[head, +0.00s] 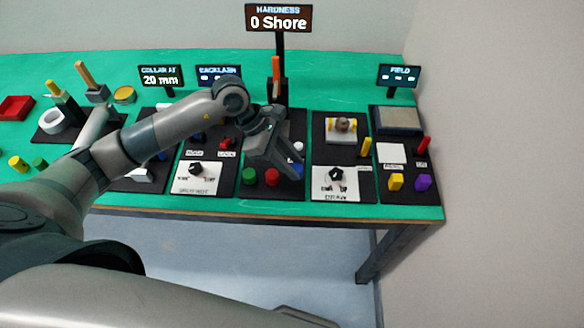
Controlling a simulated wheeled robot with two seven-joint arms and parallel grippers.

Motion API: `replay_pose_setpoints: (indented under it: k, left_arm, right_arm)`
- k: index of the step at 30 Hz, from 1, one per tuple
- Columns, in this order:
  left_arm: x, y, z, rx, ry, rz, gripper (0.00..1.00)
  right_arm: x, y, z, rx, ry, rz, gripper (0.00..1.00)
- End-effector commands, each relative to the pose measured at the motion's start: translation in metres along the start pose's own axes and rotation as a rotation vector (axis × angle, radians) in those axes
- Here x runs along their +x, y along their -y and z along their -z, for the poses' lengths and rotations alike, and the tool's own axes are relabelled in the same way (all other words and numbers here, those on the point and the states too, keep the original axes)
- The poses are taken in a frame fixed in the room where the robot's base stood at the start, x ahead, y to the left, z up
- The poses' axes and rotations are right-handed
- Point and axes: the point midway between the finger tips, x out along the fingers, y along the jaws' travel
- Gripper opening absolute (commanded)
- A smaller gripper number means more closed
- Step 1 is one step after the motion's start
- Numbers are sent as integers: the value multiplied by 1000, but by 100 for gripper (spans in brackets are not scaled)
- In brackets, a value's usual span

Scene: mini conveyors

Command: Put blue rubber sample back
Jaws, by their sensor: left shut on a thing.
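My left gripper (294,174) reaches over the black hardness panel (243,190), pointing down and to the right. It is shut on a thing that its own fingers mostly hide. A small bluish patch shows beside the fingers, so it is probably the blue rubber sample, but I cannot see its shape or whether it touches the panel. A green sample (249,176) and a red sample (272,177) stand in a row just left of the fingertips. The hardness display (278,18) reads 0 Shore. My right gripper is not in view.
A panel with a dial (336,174) lies right of the gripper, and another dial (195,169) lies left. An orange-topped upright post (276,78) stands behind the gripper.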

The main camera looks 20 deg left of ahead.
Motion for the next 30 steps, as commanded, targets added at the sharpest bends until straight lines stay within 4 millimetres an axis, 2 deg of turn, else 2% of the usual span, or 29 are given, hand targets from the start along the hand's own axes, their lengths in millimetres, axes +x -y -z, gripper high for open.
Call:
replay_pose_setpoints:
  k: [6, 21, 22, 24, 30]
  left_arm:
    - [20, 1, 12, -3, 0, 3, 1]
    - [29, 0, 19, -1, -1, 0, 1]
    - [28, 0, 18, -1, -1, 0, 29]
    - [28, 0, 18, -1, -1, 0, 45]
    - [28, 0, 18, -1, -1, 0, 45]
  right_arm:
    - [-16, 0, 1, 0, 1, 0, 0]
    - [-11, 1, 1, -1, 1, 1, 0]
    - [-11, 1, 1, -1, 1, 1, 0]
    - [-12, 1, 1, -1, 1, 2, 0]
    - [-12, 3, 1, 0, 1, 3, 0]
